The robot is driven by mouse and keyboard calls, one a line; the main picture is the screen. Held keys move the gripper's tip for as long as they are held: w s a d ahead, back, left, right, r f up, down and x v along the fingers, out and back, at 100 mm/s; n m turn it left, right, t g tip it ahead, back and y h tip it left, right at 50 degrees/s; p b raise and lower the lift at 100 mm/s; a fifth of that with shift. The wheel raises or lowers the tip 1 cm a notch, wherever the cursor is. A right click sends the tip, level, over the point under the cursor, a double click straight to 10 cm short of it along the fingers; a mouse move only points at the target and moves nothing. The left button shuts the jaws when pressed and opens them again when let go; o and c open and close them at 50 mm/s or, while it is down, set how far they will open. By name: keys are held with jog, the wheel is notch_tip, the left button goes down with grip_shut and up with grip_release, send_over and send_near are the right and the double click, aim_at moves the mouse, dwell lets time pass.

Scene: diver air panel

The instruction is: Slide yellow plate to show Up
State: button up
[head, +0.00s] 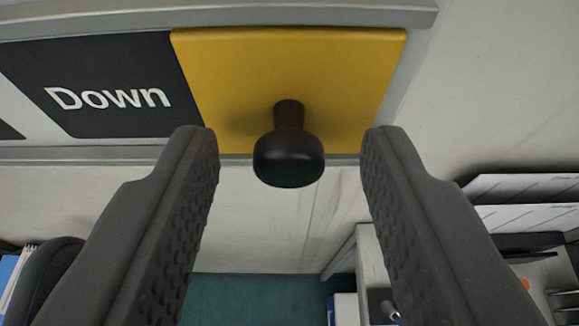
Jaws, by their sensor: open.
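The yellow plate (342,80) sits at the right end of a grey-railed panel in the head view. A black knob (288,158) stands out from its middle toward me. A dark label reading "Down" (105,97) shows just left of the plate. No "Up" label can be read; whatever lies behind the plate is hidden. My gripper (290,140) is open, with one dark ridged finger on each side of the knob. There is a gap between each finger and the knob. The fingertips overlap the plate's lower edge in the picture.
The grey rail (220,18) runs along the panel's top, with a thinner one along its lower edge. A light wall surrounds the panel. Below right are paper trays (525,190) and a cluttered desk. A dark chair back (48,280) is at lower left, above a green floor (260,298).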

grip_shut()
jog(key=a+b, duration=0.1)
jog(key=a, duration=0.6)
jog(key=shift+a+r, duration=0.1)
jog(key=shift+a, duration=0.1)
grip_release()
jog(key=shift+a, duration=0.15)
jog(key=shift+s, duration=0.2)
jog(key=v, duration=1.3)
jog(key=shift+b, duration=0.45)
jog(key=shift+s+r, duration=0.1)
jog(key=s+d+r+t, duration=0.1)
jog(key=s+d+r, duration=0.6)
jog(key=s+r, duration=0.3)
jog(key=shift+s+d+t, duration=0.35)
jog(key=shift+s+t, duration=0.05)
jog(key=shift+s, duration=0.3)
